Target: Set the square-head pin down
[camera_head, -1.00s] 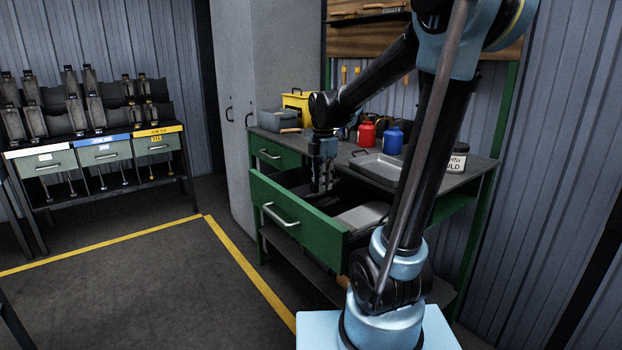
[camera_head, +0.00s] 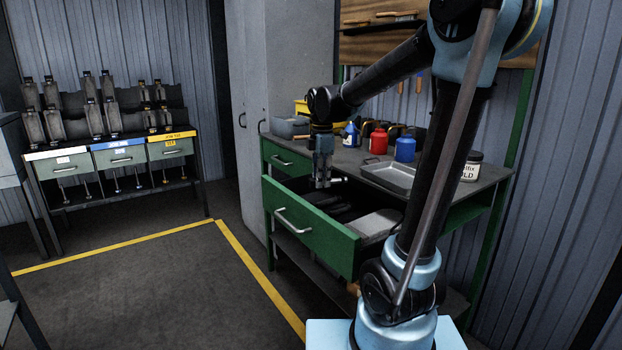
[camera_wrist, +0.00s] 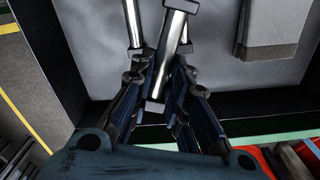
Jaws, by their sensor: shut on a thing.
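My gripper (camera_head: 322,182) points down over the open green drawer (camera_head: 310,228) of the workbench. In the wrist view my gripper (camera_wrist: 162,72) is shut on a shiny metal pin (camera_wrist: 173,40), which I take as the square-head pin. Its wider end is at the top edge of the picture; its other end shows between the fingers. In the head view the held pin is a small bright piece at the fingertips. I cannot tell whether it touches the drawer floor.
A grey block (camera_wrist: 270,30) lies in the drawer. On the benchtop stand a grey tray (camera_head: 388,177), a red can (camera_head: 379,140), a blue can (camera_head: 405,149) and a white jar (camera_head: 472,167). A rack with labelled drawers (camera_head: 120,155) stands at the left.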

